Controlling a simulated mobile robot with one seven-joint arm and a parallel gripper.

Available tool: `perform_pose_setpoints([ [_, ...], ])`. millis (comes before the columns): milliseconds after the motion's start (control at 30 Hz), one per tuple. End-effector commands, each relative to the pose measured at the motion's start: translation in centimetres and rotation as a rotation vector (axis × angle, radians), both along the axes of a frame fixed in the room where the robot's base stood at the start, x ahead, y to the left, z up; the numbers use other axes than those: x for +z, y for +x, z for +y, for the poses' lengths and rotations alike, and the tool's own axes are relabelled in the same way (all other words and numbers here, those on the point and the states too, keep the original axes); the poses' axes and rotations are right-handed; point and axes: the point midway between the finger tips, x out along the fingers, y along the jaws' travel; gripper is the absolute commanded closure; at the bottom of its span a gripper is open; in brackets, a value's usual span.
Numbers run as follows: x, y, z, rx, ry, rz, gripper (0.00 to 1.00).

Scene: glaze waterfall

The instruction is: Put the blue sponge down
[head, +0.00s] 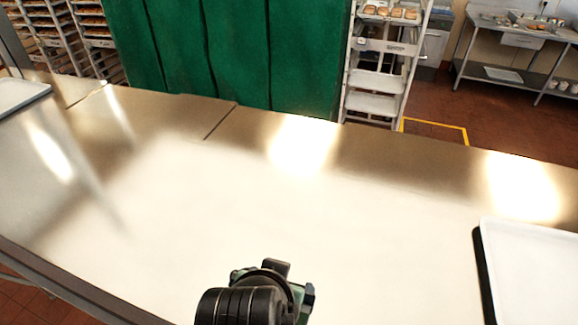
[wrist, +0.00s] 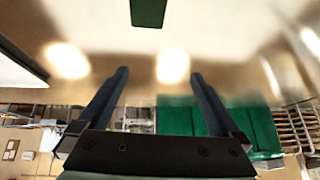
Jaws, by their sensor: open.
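My gripper (wrist: 158,73) is open in the wrist view, its two dark fingers apart with nothing between them. In the head view my arm's end is at the bottom centre over the worktop, and the fingers are hidden. A dark green block (wrist: 148,12) shows at the top edge of the wrist view, lying on the pale worktop, clear of the fingers and partly cut off. No blue face shows on it, so I cannot tell whether it is the sponge. No blue sponge shows in the head view.
The shiny metal worktop (head: 200,220) is broad and clear around my arm. A white tray (head: 535,265) lies at the right, another pale tray (head: 20,93) at the far left. Behind stand a green curtain (head: 230,50) and a wheeled rack (head: 385,70).

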Motion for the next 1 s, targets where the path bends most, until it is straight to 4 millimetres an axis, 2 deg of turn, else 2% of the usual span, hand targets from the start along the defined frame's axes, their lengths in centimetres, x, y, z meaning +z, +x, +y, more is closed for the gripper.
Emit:
perform_pose_setpoints([
  [33, 3.2, 2.4, 0.0, 0.022, 0.004, -0.134, 0.00],
  [67, 5.5, 3.9, 0.1, 0.038, 0.003, -0.226, 0.00],
  [100, 8.9, 5.7, 0.1, 0.060, -0.002, -0.359, 0.00],
  [167, 14.8, 7.7, -0.1, 0.089, -0.020, -0.567, 0.00],
  [200, 18.8, 8.5, -0.2, 0.106, -0.036, -0.706, 0.00],
  [233, 21.9, 8.8, -0.4, 0.116, -0.051, -0.809, 0.00],
  [267, 25.0, 8.8, -0.5, 0.124, -0.068, -0.909, 0.00],
  [300, 28.9, 8.5, -0.7, 0.133, -0.092, -1.040, 0.00],
  [400, 37.4, 6.1, -1.3, 0.140, -0.159, -1.330, 0.00],
  [500, 43.4, 3.0, -1.6, 0.135, -0.219, -1.553, 0.00],
  [600, 46.8, 0.4, -1.8, 0.129, -0.260, -1.694, 0.00],
  [700, 48.3, -0.9, -1.9, 0.123, -0.281, -1.762, 0.00],
  [1000, 48.5, -1.2, -1.9, 0.123, -0.285, -1.775, 0.00],
])
